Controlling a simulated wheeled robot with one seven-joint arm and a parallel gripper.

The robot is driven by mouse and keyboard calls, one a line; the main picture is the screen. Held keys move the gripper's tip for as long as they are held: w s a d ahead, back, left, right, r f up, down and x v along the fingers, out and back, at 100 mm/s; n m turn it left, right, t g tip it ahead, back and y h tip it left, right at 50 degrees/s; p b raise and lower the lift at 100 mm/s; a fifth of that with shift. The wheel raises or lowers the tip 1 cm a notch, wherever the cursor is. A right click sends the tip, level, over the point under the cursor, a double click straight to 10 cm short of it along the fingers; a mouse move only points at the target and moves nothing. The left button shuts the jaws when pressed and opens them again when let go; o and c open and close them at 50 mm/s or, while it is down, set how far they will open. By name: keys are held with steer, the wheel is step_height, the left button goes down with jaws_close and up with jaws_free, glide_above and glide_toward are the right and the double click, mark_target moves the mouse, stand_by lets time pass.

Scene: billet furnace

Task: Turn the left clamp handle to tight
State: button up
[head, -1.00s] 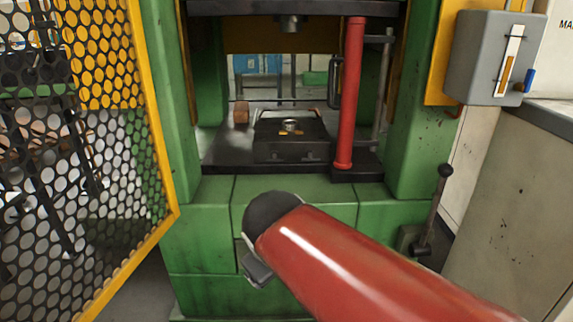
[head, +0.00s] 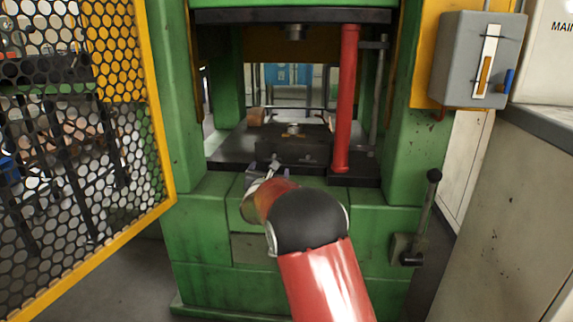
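The dark die block (head: 310,152) sits on the black press bed (head: 228,152), with a small metal piece and a yellowish mark on its top. I cannot make out the left clamp handle clearly; thin bars show behind the block at both sides, too small to tell apart. My gripper (head: 274,165) is at the front edge of the bed, just in front of the block's left part. It is small and partly hidden by my wrist, so its opening and any contact are unclear.
A red post (head: 345,105) stands at the bed's right. A brownish block (head: 256,116) lies at the back left. A yellow-framed mesh guard (head: 158,125) stands open at left. A lever (head: 428,205) and a grey control box (head: 478,60) are at right.

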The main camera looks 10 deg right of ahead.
mark_target(272, 159)
steer(key=p+x, duration=0.1)
steer(key=x, duration=0.6)
steer(key=shift+w+f+p, duration=0.1)
steer(key=shift+w+p, duration=0.2)
steer(key=shift+w, duration=0.05)
steer(key=c, duration=1)
